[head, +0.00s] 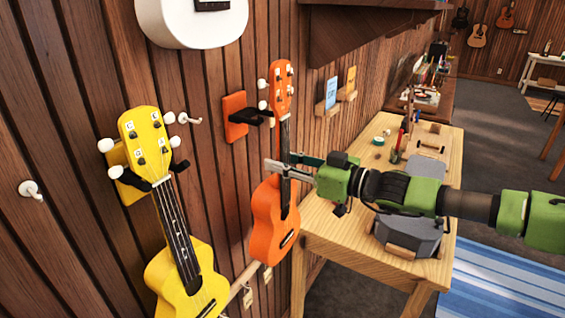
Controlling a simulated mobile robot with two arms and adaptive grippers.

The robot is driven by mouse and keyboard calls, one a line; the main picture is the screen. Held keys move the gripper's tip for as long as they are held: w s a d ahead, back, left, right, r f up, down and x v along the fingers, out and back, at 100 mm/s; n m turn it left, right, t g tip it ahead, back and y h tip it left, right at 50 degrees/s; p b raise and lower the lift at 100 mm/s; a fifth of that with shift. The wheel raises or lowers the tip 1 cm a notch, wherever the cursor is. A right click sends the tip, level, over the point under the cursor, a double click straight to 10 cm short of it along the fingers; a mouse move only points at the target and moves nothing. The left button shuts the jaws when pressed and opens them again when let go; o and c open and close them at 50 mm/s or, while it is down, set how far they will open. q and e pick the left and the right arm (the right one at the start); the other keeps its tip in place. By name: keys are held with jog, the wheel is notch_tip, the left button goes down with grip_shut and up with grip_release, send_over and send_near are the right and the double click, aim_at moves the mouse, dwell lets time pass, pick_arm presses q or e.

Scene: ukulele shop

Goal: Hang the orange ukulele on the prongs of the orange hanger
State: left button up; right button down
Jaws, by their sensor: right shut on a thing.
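The orange ukulele (271,217) is upright, head up, in front of the wood-slat wall. My right gripper (291,170) comes in from the right and is shut on its neck, just above the body. The orange hanger (235,117) is fixed to the wall, with dark prongs (256,117) pointing out. The ukulele's head (281,83) stands to the right of the prongs in the picture, with its left tuning pegs close to them. I cannot tell whether the neck touches the prongs. My left gripper is not in view.
A yellow ukulele (187,275) hangs on a yellow hanger (119,172) to the left. A white instrument (192,24) is above. A wooden workbench (337,232) with tools and a grey case (409,236) stands behind my right arm. A wooden rail (243,277) runs low along the wall.

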jog(key=shift+r, duration=0.15)
jog(key=shift+b+x, duration=0.5)
jog(key=shift+x, duration=0.95)
jog(key=shift+b+x, duration=0.35)
jog(key=shift+x, duration=1)
jog(key=shift+r, duration=0.1)
jog(key=shift+f+b, duration=0.9)
jog(key=shift+b, duration=0.05)
jog(key=c, duration=1.6)
grip_release()
jog(key=shift+o, duration=0.2)
